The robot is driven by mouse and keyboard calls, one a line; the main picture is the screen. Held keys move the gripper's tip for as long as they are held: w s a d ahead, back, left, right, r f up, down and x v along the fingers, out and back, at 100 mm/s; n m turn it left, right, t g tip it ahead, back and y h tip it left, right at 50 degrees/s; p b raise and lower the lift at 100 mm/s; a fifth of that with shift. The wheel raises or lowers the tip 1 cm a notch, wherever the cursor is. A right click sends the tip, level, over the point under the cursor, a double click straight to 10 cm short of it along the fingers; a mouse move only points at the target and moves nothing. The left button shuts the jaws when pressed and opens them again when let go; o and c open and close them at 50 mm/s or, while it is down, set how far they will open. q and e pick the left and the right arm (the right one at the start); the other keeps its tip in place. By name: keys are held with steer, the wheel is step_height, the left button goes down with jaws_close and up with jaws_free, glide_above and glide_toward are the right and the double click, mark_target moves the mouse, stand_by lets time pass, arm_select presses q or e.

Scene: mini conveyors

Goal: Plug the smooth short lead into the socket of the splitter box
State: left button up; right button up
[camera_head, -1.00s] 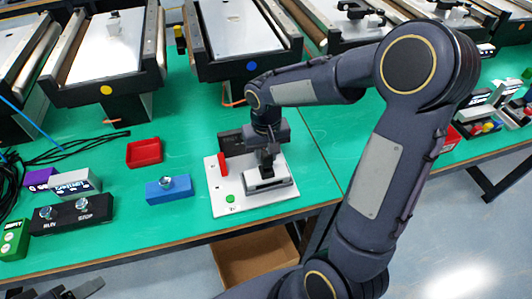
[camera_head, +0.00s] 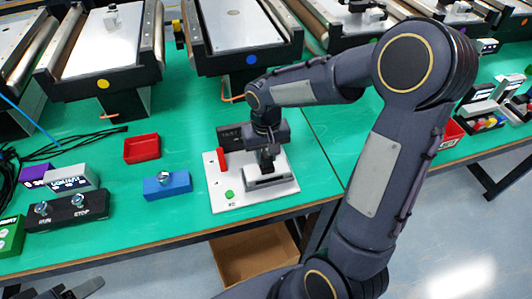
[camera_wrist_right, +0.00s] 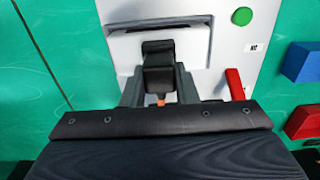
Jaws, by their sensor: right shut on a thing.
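My right gripper (camera_head: 266,163) points down over the grey box (camera_head: 268,183) on a white plate (camera_head: 222,196). In the right wrist view its fingers (camera_wrist_right: 158,90) are shut on a black plug-like piece (camera_wrist_right: 158,66), which I take for the lead's end. A bit of orange shows between the fingers. The piece's far end meets the near side of the grey box (camera_wrist_right: 195,45), beside a dark slot; how deep it sits I cannot tell. Part of my left gripper (camera_head: 75,290) shows at the bottom left edge.
A blue box (camera_head: 167,186), a red tray (camera_head: 142,148) and a black RUN/STOP box (camera_head: 68,211) stand to the left. Black cables lie at the far left. Conveyors stand behind.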

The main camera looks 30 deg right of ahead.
steer(key=o, duration=1.1)
steer(key=shift+c, duration=0.2)
step_height(320, 180, up, 7)
steer(key=shift+r, duration=0.35)
steer(key=shift+s+r, duration=0.1)
steer(key=shift+s, duration=0.05)
steer(key=s+a+r+t+y, duration=0.1)
steer(key=s+a+t+y, duration=0.1)
steer(key=s, duration=0.6)
steer(key=s+a+r+n+t+y, duration=0.1)
steer(key=s+a+t, duration=0.1)
steer(key=s, duration=0.7)
steer(key=shift+a+t+y, duration=0.15)
steer(key=shift+t+y, duration=0.25)
steer(key=shift+t, duration=0.4)
